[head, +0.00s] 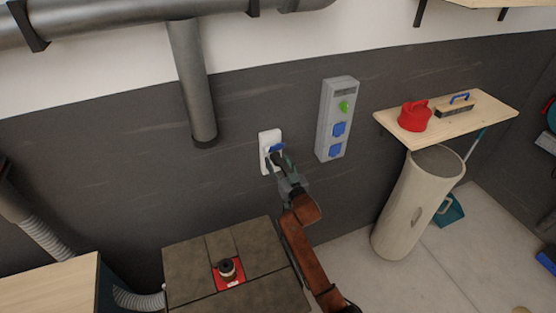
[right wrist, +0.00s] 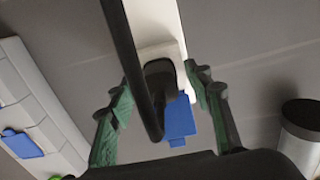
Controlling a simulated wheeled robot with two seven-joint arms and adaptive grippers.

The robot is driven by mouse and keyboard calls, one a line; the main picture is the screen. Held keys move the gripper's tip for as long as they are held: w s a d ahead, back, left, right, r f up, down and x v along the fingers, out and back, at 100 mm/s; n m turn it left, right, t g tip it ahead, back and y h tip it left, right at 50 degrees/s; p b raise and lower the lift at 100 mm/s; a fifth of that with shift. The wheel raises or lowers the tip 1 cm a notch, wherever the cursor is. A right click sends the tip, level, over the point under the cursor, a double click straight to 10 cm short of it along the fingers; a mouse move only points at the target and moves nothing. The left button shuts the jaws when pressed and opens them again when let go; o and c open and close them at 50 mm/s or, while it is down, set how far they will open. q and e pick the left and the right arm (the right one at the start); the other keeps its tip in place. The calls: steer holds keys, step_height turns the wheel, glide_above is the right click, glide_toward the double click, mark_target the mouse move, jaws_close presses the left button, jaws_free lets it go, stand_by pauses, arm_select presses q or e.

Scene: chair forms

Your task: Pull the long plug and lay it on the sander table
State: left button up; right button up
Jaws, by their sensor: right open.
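A black plug (right wrist: 160,74) with a thick black cable sits in a white wall socket (head: 265,142), beside a raised blue flap (right wrist: 180,119). The socket also shows in the right wrist view (right wrist: 155,22). My right gripper (head: 280,162) is at the socket, its fingers open on either side of the plug; in the right wrist view, gaps show between the green finger pads and the plug. The plug's pins are hidden. The sander table (head: 190,265) is dark and square, below the socket, with a red plate and a dark spindle (head: 227,268) at its middle. My left gripper is out of view.
A grey box (head: 326,128) with blue covered outlets is on the wall right of the socket. A grey pipe (head: 192,85) hangs above left. A wooden shelf (head: 490,108) holds a red can (head: 414,117), above a tall beige cylinder (head: 410,210). The sander table's top around the spindle is clear.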

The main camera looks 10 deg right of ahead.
mark_target(281, 167)
stand_by(0.6)
steer(key=shift+c, duration=0.2)
jaws_close()
stand_by(0.4)
steer(key=shift+p, duration=0.3)
steer(key=shift+s+p, duration=0.2)
steer(key=shift+p, duration=0.1)
steer(key=shift+s+d+r+p, duration=0.1)
steer(key=shift+s+d+p, duration=0.05)
steer(key=shift+s+p, duration=0.55)
steer(key=shift+s+d+p, duration=0.2)
steer(key=shift+s+p, duration=0.55)
steer(key=shift+s, duration=0.3)
steer(key=shift+s+d+p, duration=0.2)
steer(key=shift+s+p, duration=0.5)
steer(key=shift+s, duration=0.3)
